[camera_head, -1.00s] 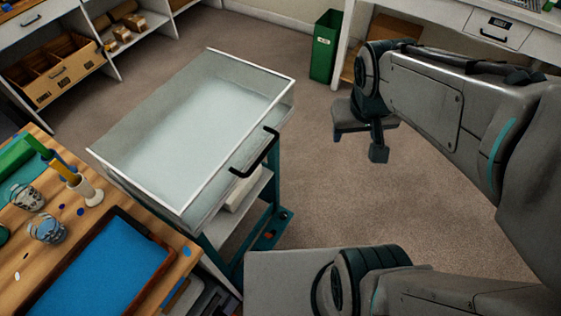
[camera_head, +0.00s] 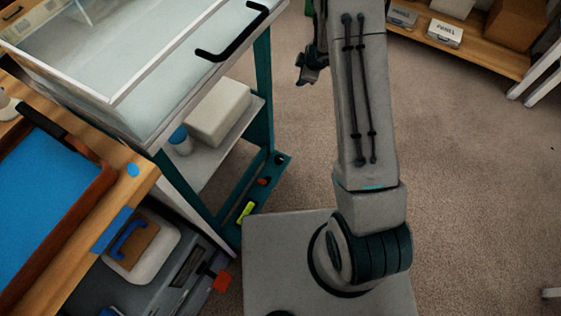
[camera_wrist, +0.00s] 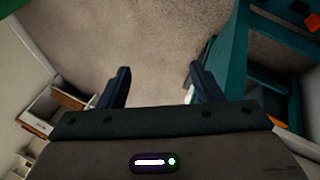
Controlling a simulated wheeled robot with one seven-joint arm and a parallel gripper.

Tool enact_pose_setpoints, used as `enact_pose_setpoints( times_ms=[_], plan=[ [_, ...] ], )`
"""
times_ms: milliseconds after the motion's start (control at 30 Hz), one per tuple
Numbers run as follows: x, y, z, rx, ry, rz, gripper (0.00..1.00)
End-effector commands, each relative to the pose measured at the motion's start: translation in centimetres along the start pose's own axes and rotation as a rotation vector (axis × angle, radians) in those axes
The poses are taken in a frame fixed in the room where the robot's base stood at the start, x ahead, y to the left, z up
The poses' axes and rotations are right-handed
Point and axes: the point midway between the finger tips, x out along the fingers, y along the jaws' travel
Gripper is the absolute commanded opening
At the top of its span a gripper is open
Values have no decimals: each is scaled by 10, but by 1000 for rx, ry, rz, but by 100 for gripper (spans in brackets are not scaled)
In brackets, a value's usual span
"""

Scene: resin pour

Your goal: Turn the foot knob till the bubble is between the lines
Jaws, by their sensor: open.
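The cart (camera_head: 262,90) has a teal frame and a clear-walled tray (camera_head: 150,70) on top. On its low teal foot rail lie a small yellow-green piece (camera_head: 246,212), perhaps the level vial, a small orange-red piece (camera_head: 263,181) and a dark round piece (camera_head: 279,158). I cannot tell which is the foot knob. The bubble and lines are too small to make out. My gripper (camera_head: 306,76) is right of the cart, partly hidden by my arm. In the wrist view my gripper (camera_wrist: 160,85) is open and empty, with the teal frame (camera_wrist: 233,55) close on the right.
A workbench (camera_head: 90,245) with a blue-lined tray (camera_head: 45,195) stands on the left. A grey unit with an orange-red piece (camera_head: 220,281) sits below it. A white block (camera_head: 218,112) rests on the cart's shelf. Carpet (camera_head: 460,180) is free on the right.

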Motion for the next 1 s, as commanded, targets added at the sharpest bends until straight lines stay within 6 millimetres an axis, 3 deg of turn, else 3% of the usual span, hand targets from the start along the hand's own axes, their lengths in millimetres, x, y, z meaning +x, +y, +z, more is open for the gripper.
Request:
enact_pose_setpoints(
  times_ms=[33, 133, 233, 400, 667, 1000],
  plan=[
    [45, -30, 11, -55, 21, -74, 59],
    [96, -78, 23, -156, 69, -216, 59],
    [133, -123, 37, -232, 108, -351, 59],
    [164, -173, 56, -309, 144, -512, 59],
    [183, -199, 63, -334, 158, -574, 59],
    [242, -238, 60, -332, 157, -573, 59]
  ],
)
